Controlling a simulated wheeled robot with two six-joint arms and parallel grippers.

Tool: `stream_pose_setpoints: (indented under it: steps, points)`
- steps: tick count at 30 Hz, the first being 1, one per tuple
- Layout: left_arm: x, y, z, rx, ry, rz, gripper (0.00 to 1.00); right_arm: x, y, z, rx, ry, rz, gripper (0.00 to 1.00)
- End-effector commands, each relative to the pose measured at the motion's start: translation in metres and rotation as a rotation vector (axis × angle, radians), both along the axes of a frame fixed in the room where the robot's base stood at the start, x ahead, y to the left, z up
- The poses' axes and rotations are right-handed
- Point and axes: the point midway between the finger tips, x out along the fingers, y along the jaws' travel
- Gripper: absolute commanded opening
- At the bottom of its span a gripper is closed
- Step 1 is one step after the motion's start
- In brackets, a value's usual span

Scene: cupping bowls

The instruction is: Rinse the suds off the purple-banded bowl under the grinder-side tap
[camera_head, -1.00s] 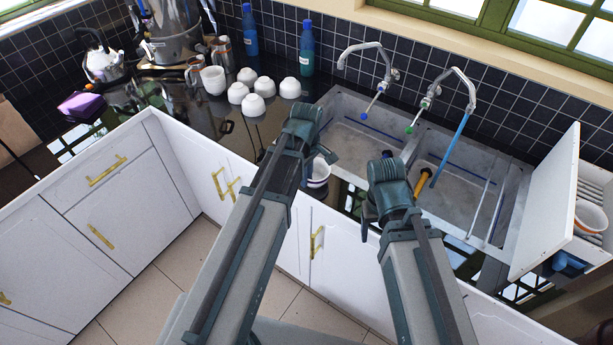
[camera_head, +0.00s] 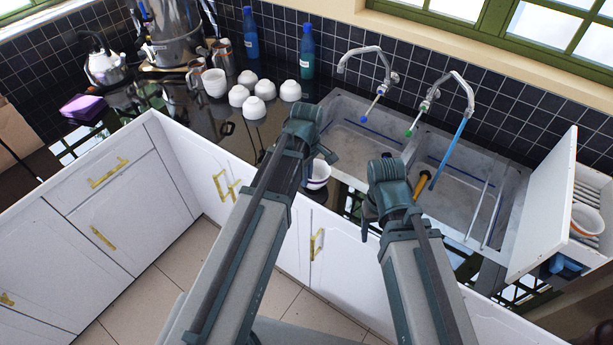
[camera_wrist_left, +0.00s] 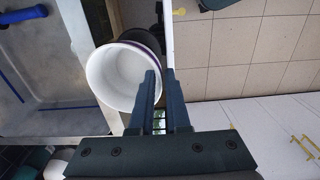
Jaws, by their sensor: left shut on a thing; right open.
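The purple-banded bowl (camera_wrist_left: 125,75) is white inside, with a dark purple band near its rim in the left wrist view. My left gripper (camera_wrist_left: 157,95) is shut on its wall. In the head view the bowl (camera_head: 318,175) hangs by my left gripper (camera_head: 322,158), in front of the left basin's near edge. I cannot make out suds. My right gripper (camera_head: 372,208) is open by the sink front; its fingers are mostly hidden. The left tap (camera_head: 365,52) has a blue-tipped lever. The right tap (camera_head: 455,85) has a green-tipped lever and a blue stream (camera_head: 450,150) falling from its spout.
The double sink (camera_head: 345,135) has a divider between its basins. An orange-handled item (camera_head: 421,186) is partly hidden behind my right arm. A white panel (camera_head: 540,215) and a rack with an orange-banded bowl (camera_head: 586,220) stand right. Several white bowls (camera_head: 253,107) sit left on the counter.

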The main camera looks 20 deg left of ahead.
Motion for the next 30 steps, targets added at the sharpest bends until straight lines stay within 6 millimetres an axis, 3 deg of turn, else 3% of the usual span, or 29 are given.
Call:
stream_pose_setpoints:
  steps: [17,30]
  points:
    - [-0.001,0.0,0.002,-0.033,-0.091,0.0,0.0,0.0,0.0,0.001,0.0,0.0,0.0,0.67]
    - [-0.001,0.0,0.029,-0.033,-0.09,0.0,0.0,0.0,0.0,0.028,0.0,0.0,0.0,0.67]
